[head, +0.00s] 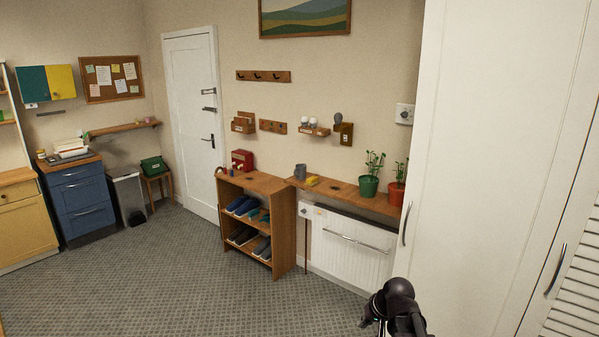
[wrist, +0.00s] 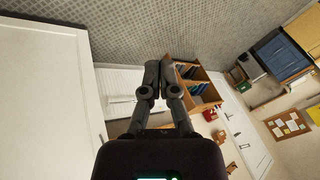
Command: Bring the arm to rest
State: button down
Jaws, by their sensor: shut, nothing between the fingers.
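My gripper (wrist: 158,76) shows in the wrist view with its two dark fingers together and nothing between them. It is in free air, with the shoe shelf and the radiator behind it. In the head view part of my arm shows at the bottom right, in front of the radiator and beside the tall white cupboard. The fingers cannot be made out in the head view.
The tall white cupboard (head: 490,130) stands close on the right. A radiator (head: 345,255) sits under a wooden ledge with two potted plants (head: 369,185). A wooden shoe shelf (head: 284,235) stands left of it. The carpet (head: 170,270) is clear.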

jog(key=s+a+f+n+g+h, duration=0.1)
jog(key=s+f+g+h, duration=0.1)
jog(key=s, duration=0.9)
jog(key=shift+s+f+g+h, duration=0.15)
jog(key=shift+s+g+h, duration=0.2)
jog(key=shift+g+h, duration=0.55)
jog(key=shift+w+a, duration=0.1)
